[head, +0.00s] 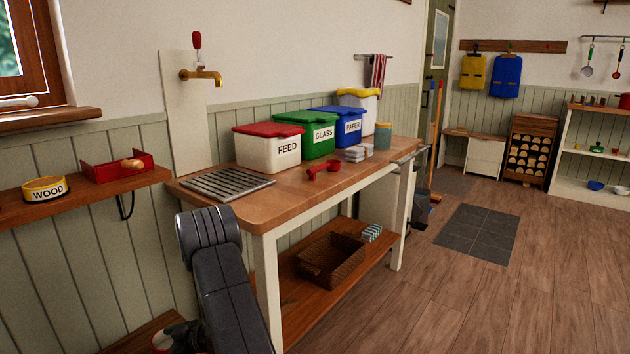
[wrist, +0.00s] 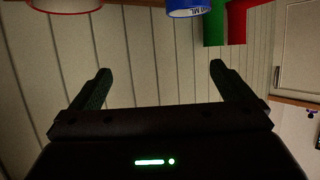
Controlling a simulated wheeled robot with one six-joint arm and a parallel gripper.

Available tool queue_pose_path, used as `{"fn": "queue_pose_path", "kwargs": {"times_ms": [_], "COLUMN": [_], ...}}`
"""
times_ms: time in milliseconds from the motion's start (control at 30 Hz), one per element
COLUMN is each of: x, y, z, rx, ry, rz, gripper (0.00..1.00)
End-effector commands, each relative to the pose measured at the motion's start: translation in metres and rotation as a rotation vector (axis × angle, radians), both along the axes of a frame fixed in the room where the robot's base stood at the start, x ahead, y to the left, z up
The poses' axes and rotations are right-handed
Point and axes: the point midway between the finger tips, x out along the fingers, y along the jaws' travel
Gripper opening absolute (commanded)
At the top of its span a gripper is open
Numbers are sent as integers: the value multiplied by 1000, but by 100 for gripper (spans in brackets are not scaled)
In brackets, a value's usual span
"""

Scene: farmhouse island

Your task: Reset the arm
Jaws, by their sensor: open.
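My gripper (wrist: 160,90) is open in the wrist view, with its two dark fingers spread wide and nothing between them. Pale wall boards show behind the fingers. In the head view, a grey link of my arm rises at the bottom, in front of the left end of the wooden bench (head: 335,186); the gripper's fingers do not show clearly there.
On the bench stand the FEED bin (head: 267,150), GLASS bin (head: 308,138), PAPER bin (head: 342,128), a red scoop (head: 322,169) and a metal rack (head: 227,184). A basket (head: 332,260) is on the lower shelf. A wall shelf (head: 90,193) is at left. The floor at right is mostly clear.

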Motion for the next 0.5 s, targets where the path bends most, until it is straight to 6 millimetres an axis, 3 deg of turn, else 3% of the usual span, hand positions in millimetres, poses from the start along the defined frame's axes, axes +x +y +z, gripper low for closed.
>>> {"fn": "queue_pose_path", "kwargs": {"times_ms": [500], "x": [26], "y": [-97], "z": [10], "rx": [-2], "ry": [7], "rz": [-374], "gripper": [100]}}
